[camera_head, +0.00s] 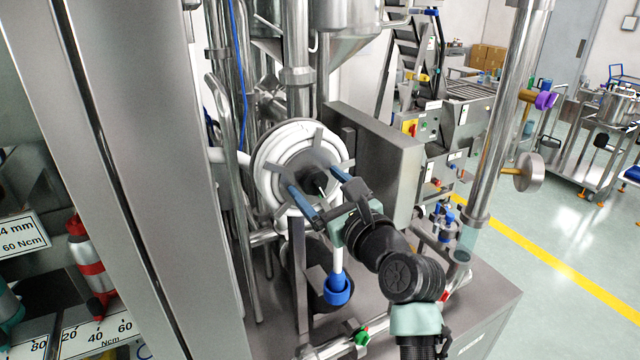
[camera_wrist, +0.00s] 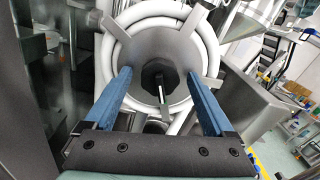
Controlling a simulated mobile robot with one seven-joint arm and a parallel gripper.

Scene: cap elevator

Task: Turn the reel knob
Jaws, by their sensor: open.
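The reel (camera_head: 268,160) carries thick white hose coils around a grey disc with several flat grey arms. It also shows in the wrist view (camera_wrist: 112,62). At the disc's centre sits the black reel knob (camera_wrist: 160,84), with a thin light bar on its face. In the head view the knob (camera_head: 287,184) shows partly behind my gripper. My gripper (camera_head: 312,178) is open, with its two blue fingers pointing at the reel. In the wrist view the fingers lie left and right of the knob, with gaps on both sides. Nothing is held.
A grey metal box (camera_head: 385,160) stands right beside the reel. A vertical steel pipe (camera_head: 495,130) rises farther right. A tall steel cabinet panel (camera_head: 140,150) stands at left. A blue-ended nozzle (camera_head: 337,290) hangs below the reel. Open floor with a yellow line lies at right.

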